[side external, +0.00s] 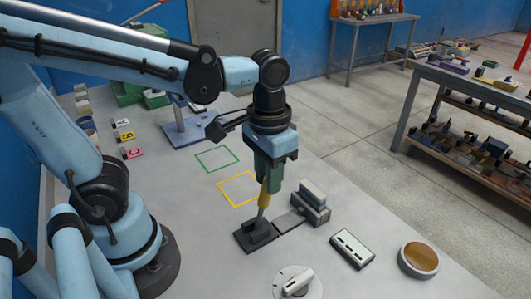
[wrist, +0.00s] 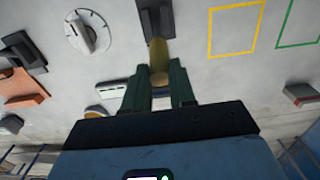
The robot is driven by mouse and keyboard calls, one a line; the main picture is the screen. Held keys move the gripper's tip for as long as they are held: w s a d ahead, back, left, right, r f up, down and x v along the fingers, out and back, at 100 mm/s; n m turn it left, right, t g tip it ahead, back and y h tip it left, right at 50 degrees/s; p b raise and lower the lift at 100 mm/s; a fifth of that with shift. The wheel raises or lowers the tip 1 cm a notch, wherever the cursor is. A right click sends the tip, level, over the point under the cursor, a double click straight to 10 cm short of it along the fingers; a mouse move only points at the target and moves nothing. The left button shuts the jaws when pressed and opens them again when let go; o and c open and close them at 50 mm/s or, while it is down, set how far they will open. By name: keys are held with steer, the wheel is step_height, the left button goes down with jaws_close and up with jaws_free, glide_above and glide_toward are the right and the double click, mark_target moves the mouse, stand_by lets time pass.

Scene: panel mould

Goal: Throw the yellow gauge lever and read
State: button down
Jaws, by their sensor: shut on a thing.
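The yellow lever (side external: 263,201) rises from a dark base (side external: 256,236) on the grey bench and leans slightly right in the side view. My gripper (side external: 267,182) points down from above, with its green fingers closed around the lever's upper part. In the wrist view, the yellow lever (wrist: 158,54) runs from its dark base (wrist: 155,17) to between my two fingers (wrist: 160,85). The fingers hide the lever's top in the side view. I cannot make out any gauge reading.
A grey block (side external: 313,204) stands right of the lever base. A white dial (side external: 297,282), a white-topped switch box (side external: 352,248) and an amber round dish (side external: 418,260) are in front. Yellow (side external: 239,204) and green (side external: 217,168) outlined squares lie empty behind.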

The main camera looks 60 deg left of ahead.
steer(key=shift+w+f, duration=0.1)
steer(key=shift+w, duration=0.5)
steer(key=shift+w+f, duration=0.25)
steer(key=shift+w, duration=0.4)
steer(key=shift+w+f, duration=0.1)
steer(key=shift+w, duration=0.1)
steer(key=c, duration=0.9)
jaws_free()
